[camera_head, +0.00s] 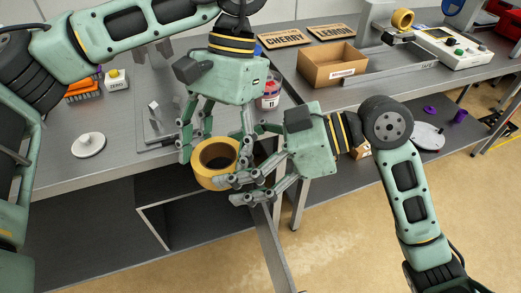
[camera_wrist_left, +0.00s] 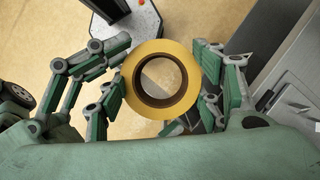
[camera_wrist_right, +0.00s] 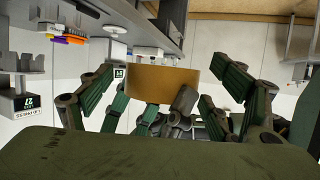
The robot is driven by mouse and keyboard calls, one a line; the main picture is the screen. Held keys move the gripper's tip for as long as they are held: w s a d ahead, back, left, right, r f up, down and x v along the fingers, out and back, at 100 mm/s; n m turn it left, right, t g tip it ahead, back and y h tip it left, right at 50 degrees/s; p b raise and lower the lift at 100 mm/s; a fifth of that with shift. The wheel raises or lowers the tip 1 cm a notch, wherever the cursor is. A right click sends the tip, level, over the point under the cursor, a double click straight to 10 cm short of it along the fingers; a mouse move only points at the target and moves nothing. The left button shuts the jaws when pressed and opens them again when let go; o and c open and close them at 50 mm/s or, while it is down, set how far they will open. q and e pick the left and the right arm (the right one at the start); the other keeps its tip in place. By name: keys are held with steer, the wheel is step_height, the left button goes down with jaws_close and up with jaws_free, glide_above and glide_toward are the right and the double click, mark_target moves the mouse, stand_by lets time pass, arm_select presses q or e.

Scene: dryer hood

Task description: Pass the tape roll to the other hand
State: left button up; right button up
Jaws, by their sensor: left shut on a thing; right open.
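The yellow tape roll (camera_head: 212,181) has a brown core and hangs in the air in front of the bench edge. My left gripper (camera_head: 215,150) comes down from above, shut on the roll with fingers on opposite sides. In the left wrist view the roll (camera_wrist_left: 160,45) faces the camera between the finger pads (camera_wrist_left: 162,90). My right gripper (camera_head: 238,188) is open at the roll's lower right. In the right wrist view the roll (camera_wrist_right: 160,84) is edge-on between the spread fingers (camera_wrist_right: 165,82). Gaps show there on both sides, wider on the right.
The grey bench (camera_head: 85,172) runs behind the grippers, with a shelf below. A white round piece (camera_head: 88,144) and a small tub (camera_head: 268,97) stand on it. A cardboard box (camera_head: 333,66) and another yellow roll (camera_head: 402,19) are at the back right. Floor space is clear at the lower right.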

steer(key=shift+a+f, duration=0.2)
steer(key=shift+a, duration=0.3)
steer(key=c, duration=1.3)
arm_select(q)
steer(key=o, duration=1.3)
